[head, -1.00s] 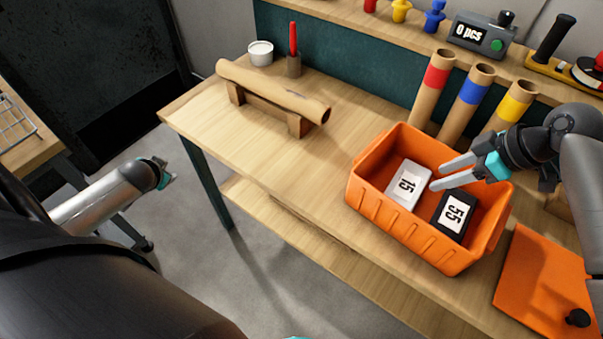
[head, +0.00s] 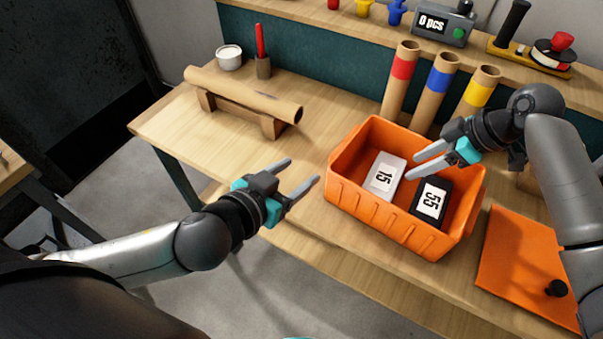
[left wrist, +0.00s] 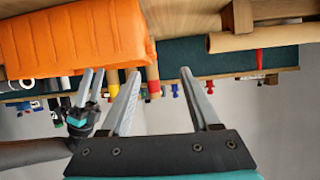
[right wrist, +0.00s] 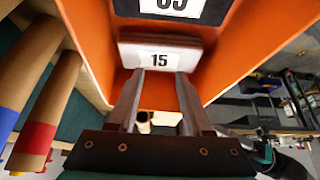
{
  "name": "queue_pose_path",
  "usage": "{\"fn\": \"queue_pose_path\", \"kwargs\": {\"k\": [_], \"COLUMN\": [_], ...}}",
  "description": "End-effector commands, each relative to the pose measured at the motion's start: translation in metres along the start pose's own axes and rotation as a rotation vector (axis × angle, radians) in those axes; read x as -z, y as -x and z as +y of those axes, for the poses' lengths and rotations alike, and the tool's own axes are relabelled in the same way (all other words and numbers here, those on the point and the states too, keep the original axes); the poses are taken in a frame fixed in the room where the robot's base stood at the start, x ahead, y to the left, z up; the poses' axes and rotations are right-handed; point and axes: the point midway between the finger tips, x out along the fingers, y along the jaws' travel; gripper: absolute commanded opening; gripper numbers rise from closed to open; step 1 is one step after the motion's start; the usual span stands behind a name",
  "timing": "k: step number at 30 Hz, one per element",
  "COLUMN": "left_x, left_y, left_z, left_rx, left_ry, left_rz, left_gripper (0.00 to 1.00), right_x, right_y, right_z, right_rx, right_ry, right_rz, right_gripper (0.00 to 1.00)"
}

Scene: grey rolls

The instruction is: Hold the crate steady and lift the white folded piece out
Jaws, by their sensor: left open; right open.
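The orange crate (head: 385,225) stands on the wooden table, right of centre in the head view. Inside it lie the white folded piece marked 15 (head: 385,176) on the left and a black folded piece marked 55 (head: 431,203) on the right. My left gripper (head: 303,175) is open and empty, just left of the crate's left end and apart from it. My right gripper (head: 425,162) is open above the crate's far side. In the right wrist view its open fingers point towards the white piece (right wrist: 162,55), with nothing between them.
An orange lid (head: 520,262) with a black knob lies right of the crate. Cardboard tubes (head: 432,92) with red, blue and yellow bands stand behind it. A cardboard roll (head: 243,95) rests on a wooden cradle at left. The table between cradle and crate is clear.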

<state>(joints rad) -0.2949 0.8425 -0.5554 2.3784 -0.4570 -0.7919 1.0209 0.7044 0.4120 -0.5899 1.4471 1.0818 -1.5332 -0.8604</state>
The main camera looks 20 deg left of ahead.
Motion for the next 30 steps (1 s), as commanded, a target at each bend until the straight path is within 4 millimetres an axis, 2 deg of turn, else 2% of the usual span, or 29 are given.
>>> {"fn": "queue_pose_path", "kwargs": {"k": [4, 11, 30], "left_x": [0.009, 0.010, 0.013], "left_y": [0.005, -0.011, -0.102], "left_z": [0.016, 0.018, 0.021], "left_rx": [-0.033, -0.034, -0.034], "left_ry": [0.029, 0.031, 0.030], "left_rz": [0.025, 0.030, 0.028], "left_gripper": [0.62, 0.62, 0.62], "right_x": [0.000, 0.000, 0.000], "right_y": [0.000, 0.000, 0.000], "right_z": [0.000, 0.000, 0.000], "right_rx": [0.000, 0.000, 0.000], "right_ry": [0.000, 0.000, 0.000], "right_rz": [0.000, 0.000, 0.000], "right_gripper": [0.50, 0.50, 0.50]}}
